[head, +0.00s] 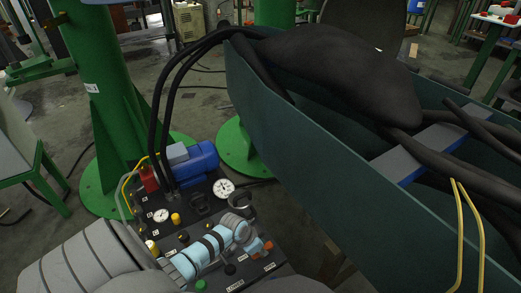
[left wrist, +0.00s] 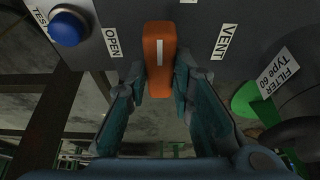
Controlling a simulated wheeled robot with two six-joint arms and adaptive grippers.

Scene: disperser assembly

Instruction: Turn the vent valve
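The vent valve is an orange lever with a white stripe (left wrist: 160,58) on the dark panel, between the OPEN and VENT labels in the left wrist view. In the head view, orange (head: 268,246) shows at the panel's front right, partly hidden by my gripper. My left gripper (left wrist: 160,76) is open, with one teal finger on each side of the lever's near end. Small gaps seem to show, but contact is hard to judge. In the head view my left gripper (head: 257,247) is low over the panel. My right gripper is not in view.
A blue test button (left wrist: 67,28) and a green round part (left wrist: 255,103) flank the lever. The panel also carries a blue motor (head: 196,160), a white gauge (head: 223,188) and hoses. A large green trough (head: 290,140) stands close on the right.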

